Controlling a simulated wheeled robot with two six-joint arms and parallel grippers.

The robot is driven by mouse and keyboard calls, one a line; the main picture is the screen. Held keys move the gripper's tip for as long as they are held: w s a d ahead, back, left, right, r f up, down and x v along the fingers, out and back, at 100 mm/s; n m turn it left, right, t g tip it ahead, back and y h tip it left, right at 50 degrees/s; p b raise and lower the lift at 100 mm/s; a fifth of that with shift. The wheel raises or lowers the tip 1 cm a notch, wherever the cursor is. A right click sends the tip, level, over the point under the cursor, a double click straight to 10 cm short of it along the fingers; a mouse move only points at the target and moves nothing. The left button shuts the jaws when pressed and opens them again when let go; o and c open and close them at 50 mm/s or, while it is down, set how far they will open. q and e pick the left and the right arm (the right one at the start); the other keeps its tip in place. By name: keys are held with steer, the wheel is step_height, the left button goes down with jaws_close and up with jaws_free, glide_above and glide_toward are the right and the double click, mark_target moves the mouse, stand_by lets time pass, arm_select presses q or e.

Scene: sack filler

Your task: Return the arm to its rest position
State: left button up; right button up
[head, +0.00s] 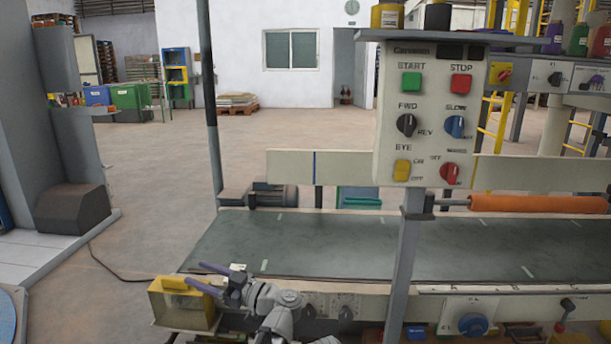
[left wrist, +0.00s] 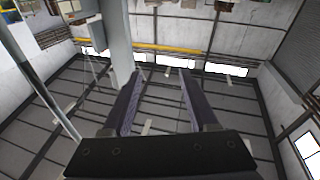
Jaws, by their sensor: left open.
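My left gripper (head: 212,277) is low in the head view, at the near left end of the conveyor belt. Its two dark fingers point left and stand apart with nothing between them. One finger shows over the belt's near edge, the other above the yellow box. In the left wrist view the open fingers (left wrist: 160,92) frame only the far roof and walls. My left arm's grey links come in at the bottom of the head view. My right gripper does not show in either view.
A control panel (head: 428,130) with buttons and knobs stands on a grey post in front of the conveyor belt (head: 320,243). A yellow box (head: 180,304) sits at the belt's left end, close to my left gripper. An orange roller (head: 540,204) is at right. Open floor lies left.

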arm_select(q)
steer(key=w+d+r+m+t+h, duration=0.4)
steer(key=w+d+m+t+h, duration=0.5)
steer(key=t, duration=0.5)
steer(key=d+f+m+g+h, duration=0.5)
steer(key=d+f+m+h, duration=0.4)
steer(key=f+h, duration=0.3)
steer(key=s+a+f+g+h, duration=0.1)
steer(key=s+a+f+g, duration=0.1)
steer(key=s+f+g, duration=0.55)
steer(key=s+a+f+n+g+y, duration=0.1)
steer(key=s+a+f+g+y, duration=0.15)
steer(key=s+a+f, duration=0.4)
steer(key=s+a+f+n+g+y, duration=0.1)
steer(key=s+a+f+g, duration=0.2)
steer(key=s, duration=0.6)
steer(key=s+d+r+m+g+y+p, duration=0.2)
steer(key=s+d+r+m+p, duration=0.3)
steer(key=d+r+p, duration=0.55)
step_height(320, 180, up, 36)
steer(key=s+d+n+p, duration=0.1)
steer(key=p, duration=3.4)
steer(key=shift+d+f+n+h, duration=0.25)
steer(key=shift+d+n+h, duration=0.05)
steer(key=shift+d+h, duration=0.05)
